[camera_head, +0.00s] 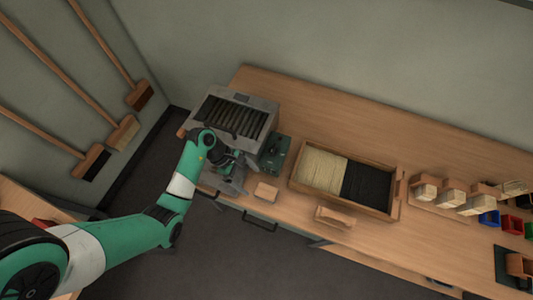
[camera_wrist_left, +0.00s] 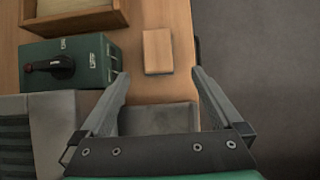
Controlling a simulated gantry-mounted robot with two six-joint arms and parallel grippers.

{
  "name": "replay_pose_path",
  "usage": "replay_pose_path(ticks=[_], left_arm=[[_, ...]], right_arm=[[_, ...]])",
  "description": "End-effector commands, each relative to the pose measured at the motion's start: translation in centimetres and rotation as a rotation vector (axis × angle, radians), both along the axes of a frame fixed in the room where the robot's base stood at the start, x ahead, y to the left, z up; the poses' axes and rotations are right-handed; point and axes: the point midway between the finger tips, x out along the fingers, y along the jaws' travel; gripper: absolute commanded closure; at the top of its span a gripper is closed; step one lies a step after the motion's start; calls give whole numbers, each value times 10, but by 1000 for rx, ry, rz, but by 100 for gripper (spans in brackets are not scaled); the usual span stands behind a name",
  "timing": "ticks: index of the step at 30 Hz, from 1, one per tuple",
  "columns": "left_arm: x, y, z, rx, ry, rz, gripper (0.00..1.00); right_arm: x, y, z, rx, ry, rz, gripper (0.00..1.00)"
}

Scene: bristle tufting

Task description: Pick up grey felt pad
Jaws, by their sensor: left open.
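A flat grey piece that looks like the grey felt pad (camera_wrist_left: 160,118) lies on the wooden bench in the left wrist view, between my left gripper's fingers as seen from above. Its near part is hidden by the gripper body. In the head view a grey patch that may be the pad (camera_head: 232,186) shows at the bench's front edge, partly covered by my gripper. My left gripper (camera_wrist_left: 160,75) is open and empty, pointing down over the bench; in the head view it is in front of the grey machine (camera_head: 240,170). I cannot tell its height above the pad.
A wooden block (camera_wrist_left: 158,51) lies just beyond the fingertips. A green switch box (camera_wrist_left: 85,65) stands left of them. A wooden tray (camera_head: 345,206) holds pale and black bristles. A brush body (camera_head: 334,217) lies at the front edge. Brooms (camera_head: 125,132) hang on the wall.

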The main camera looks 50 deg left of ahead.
Motion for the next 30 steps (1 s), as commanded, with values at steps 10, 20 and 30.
replay_pose_path(ticks=[10, 20, 30], left_arm=[[16, -25, -44, 1, -1, -2, 0], [33, -46, -71, 1, -1, -5, 0], [38, -54, -82, 2, -3, -1, 0]], right_arm=[[0, 0, -19, 0, 1, 0, 50], [0, 0, -35, 0, 0, 0, 50], [0, 0, -38, 0, 0, 0, 50]])
